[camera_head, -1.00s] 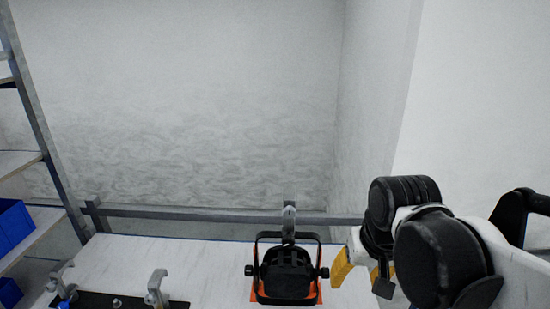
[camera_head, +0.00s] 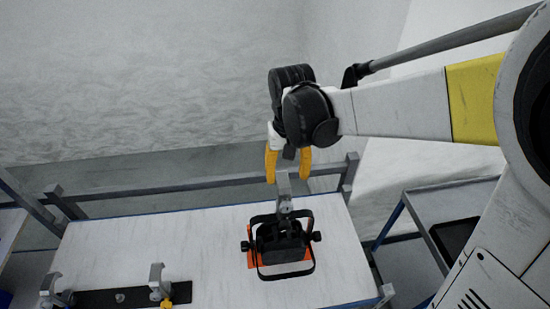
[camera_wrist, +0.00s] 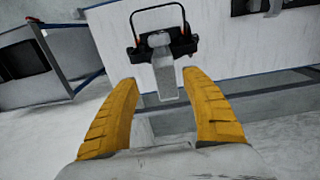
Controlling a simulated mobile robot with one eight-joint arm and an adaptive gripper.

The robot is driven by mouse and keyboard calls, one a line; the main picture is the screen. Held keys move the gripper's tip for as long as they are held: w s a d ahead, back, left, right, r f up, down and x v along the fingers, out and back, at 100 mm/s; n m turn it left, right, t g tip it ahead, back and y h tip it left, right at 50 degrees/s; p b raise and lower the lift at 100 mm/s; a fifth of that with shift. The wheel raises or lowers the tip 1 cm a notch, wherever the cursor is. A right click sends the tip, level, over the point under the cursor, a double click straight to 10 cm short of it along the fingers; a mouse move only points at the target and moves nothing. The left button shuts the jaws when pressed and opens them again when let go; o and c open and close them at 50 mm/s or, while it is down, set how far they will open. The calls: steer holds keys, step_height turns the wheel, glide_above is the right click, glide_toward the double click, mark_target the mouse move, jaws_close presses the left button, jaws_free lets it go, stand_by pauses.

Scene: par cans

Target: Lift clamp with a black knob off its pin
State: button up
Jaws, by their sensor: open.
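A grey clamp (camera_head: 284,199) stands upright at the back of a black par can (camera_head: 280,240); its knob cannot be made out. In the wrist view the clamp (camera_wrist: 163,72) lies between and ahead of my yellow fingers, with the par can (camera_wrist: 158,18) beyond it. My gripper (camera_head: 288,178) is open, with its fingers near the clamp's top; contact cannot be told. Two other grey clamps stand on a black bar (camera_head: 105,298) at lower left: a left clamp (camera_head: 50,290) and a right clamp (camera_head: 156,280) with a yellow knob. A small pin (camera_head: 119,297) shows between them.
The par can sits over an orange patch (camera_head: 333,257) on the white table (camera_head: 215,240). A metal rail (camera_head: 200,182) runs behind the table. A grey cart (camera_head: 450,204) with a dark item stands at right. The table between bar and par can is clear.

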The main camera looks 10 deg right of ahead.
mark_target(284, 185)
steer(key=f, duration=0.4)
steer(key=shift+s+a+f+p, duration=0.2)
steer(key=shift+a+p, duration=0.2)
steer(key=shift+w+f, duration=0.1)
steer(key=shift+f, duration=0.35)
jaws_close()
